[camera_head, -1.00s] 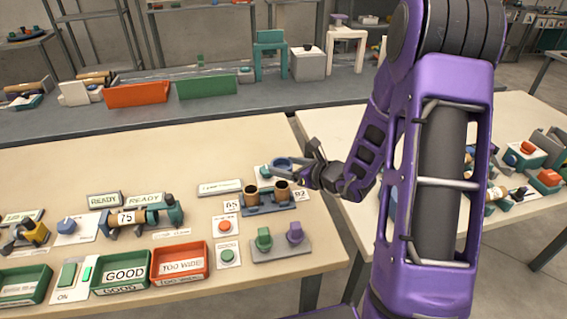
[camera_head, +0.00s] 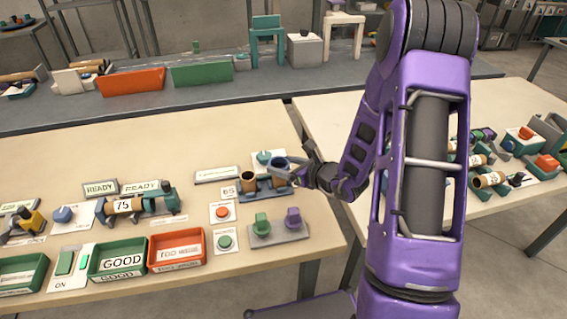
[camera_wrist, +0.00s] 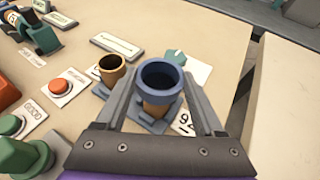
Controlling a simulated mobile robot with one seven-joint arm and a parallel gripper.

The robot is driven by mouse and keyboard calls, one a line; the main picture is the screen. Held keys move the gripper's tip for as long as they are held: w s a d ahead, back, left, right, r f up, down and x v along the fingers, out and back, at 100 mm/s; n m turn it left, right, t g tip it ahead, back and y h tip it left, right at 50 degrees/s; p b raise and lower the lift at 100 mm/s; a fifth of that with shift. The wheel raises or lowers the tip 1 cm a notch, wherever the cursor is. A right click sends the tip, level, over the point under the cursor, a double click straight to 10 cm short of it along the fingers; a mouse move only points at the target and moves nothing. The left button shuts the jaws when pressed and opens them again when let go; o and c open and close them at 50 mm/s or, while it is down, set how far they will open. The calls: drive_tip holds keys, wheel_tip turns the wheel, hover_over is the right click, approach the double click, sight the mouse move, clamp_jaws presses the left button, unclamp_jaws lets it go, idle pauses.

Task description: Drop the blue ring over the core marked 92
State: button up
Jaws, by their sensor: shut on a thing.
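The blue ring (camera_wrist: 161,72) is between the fingers of my gripper (camera_wrist: 161,80) in the wrist view. It lines up with the top of the right brown core (camera_wrist: 157,107), whose tag, partly hidden by a finger, reads 92. I cannot tell whether the ring is just above the rim or slightly around it. In the head view the ring (camera_head: 279,163) is at the top of that core, with my gripper (camera_head: 284,170) reaching in from the right. The other brown core (camera_head: 248,180), marked 65, stands bare to the left on the same blue-grey base.
A teal knob (camera_head: 263,157) on a white plate is just behind the cores. A grey holder with green and purple pieces (camera_head: 278,229) stands in front. A red button (camera_head: 222,212) and a green button (camera_head: 225,242) are to the left.

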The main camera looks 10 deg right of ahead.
drive_tip(key=shift+f+b, duration=1.3)
drive_tip(key=shift+f, duration=0.1)
drive_tip(key=o, duration=1.4)
drive_tip(key=shift+s, duration=0.1)
drive_tip(key=p+v, duration=0.1)
drive_tip(key=v, duration=1.6)
drive_tip(key=shift+d, duration=0.1)
